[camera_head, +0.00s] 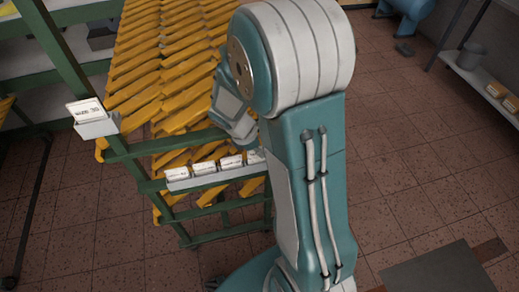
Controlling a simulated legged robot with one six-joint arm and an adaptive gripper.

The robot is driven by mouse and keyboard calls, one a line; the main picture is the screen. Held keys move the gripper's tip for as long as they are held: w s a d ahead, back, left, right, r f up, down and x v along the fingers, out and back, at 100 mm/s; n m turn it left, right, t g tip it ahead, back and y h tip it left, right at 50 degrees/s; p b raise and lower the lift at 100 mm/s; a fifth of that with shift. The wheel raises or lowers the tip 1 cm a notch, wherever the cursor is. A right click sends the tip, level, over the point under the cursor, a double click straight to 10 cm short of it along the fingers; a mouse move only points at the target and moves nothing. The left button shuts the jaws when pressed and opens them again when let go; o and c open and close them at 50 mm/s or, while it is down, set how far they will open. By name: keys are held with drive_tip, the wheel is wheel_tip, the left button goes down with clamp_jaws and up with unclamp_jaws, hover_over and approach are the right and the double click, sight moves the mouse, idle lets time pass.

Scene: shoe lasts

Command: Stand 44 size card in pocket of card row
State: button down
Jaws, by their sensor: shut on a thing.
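The card row (215,179) is a pale, narrow holder on the green rack's lower rail, left of my arm. Several small white cards stand in it, including one at its left end (177,173) and one farther right (230,161). Their print is too small to read, so I cannot tell which is the 44 size card. The row's right end runs behind my arm. My wrist links show above the row, but my gripper's fingers are hidden behind my arm, and anything in them is hidden too.
A larger white size card (87,111) stands in a holder on the rack's left post. Yellow slatted shelves (165,60) fill the green rack (150,147). A shelf with a grey bucket (470,56) stands at far right. Tiled floor (420,180) is open right of my arm.

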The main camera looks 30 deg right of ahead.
drive_tip(key=shift+f, duration=0.6)
drive_tip(key=c, duration=0.7)
unclamp_jaws()
drive_tip(key=shift+o, duration=0.2)
drive_tip(key=o, duration=0.3)
drive_tip(key=shift+o, duration=0.2)
drive_tip(key=shift+r, duration=0.1)
drive_tip(key=shift+d+v, duration=0.1)
drive_tip(key=shift+v, duration=0.9)
drive_tip(key=shift+d+v, duration=0.15)
drive_tip(key=shift+v, duration=0.85)
drive_tip(key=shift+r, duration=0.2)
